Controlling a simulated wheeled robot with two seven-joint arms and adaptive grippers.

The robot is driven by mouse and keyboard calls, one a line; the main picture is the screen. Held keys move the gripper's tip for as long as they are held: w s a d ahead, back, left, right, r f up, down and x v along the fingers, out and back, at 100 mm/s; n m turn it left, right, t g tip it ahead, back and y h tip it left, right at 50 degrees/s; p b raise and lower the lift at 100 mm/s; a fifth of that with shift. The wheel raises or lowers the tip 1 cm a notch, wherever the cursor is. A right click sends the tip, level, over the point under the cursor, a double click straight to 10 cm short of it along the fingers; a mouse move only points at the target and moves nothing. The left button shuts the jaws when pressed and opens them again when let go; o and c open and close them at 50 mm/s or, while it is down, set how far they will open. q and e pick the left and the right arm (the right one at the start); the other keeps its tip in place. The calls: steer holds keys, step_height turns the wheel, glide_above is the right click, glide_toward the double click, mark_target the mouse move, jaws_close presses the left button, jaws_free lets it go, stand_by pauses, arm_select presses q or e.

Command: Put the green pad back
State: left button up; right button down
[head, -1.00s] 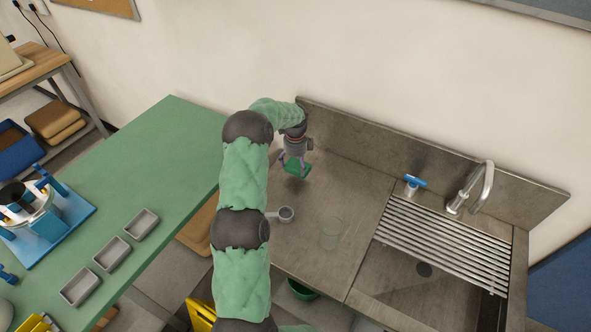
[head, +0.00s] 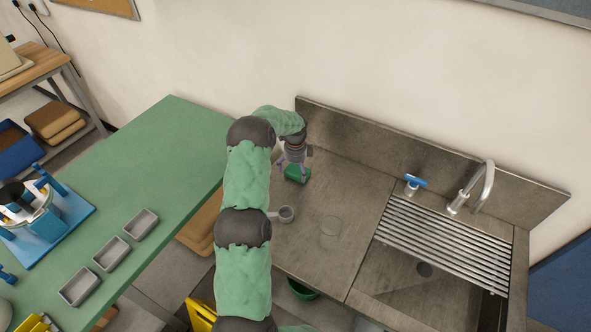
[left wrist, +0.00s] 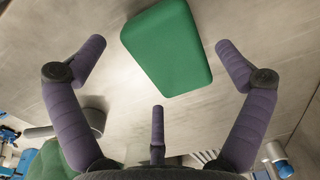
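The green pad (head: 296,175) is at the back left of the steel counter (head: 325,190), near the back wall panel. In the left wrist view the pad (left wrist: 168,47) appears as a green block with rounded edges, tilted in the picture. My left gripper (head: 290,172) is right at the pad. In the left wrist view its purple fingers (left wrist: 158,75) are spread wide, with visible gaps between them and the pad. Part of the pad is behind the fingers in the head view. My right gripper is in neither view.
The drying rack (head: 440,245), sink and tap (head: 472,188) are at the right. A green table (head: 150,165) with small grey trays (head: 111,253) is at the left.

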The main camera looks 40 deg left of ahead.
mark_target(295, 172)
arm_select(q)
steer(key=shift+r, duration=0.2)
step_height(295, 172, up, 12)
steer(key=shift+p, duration=0.45)
stand_by(1.7)
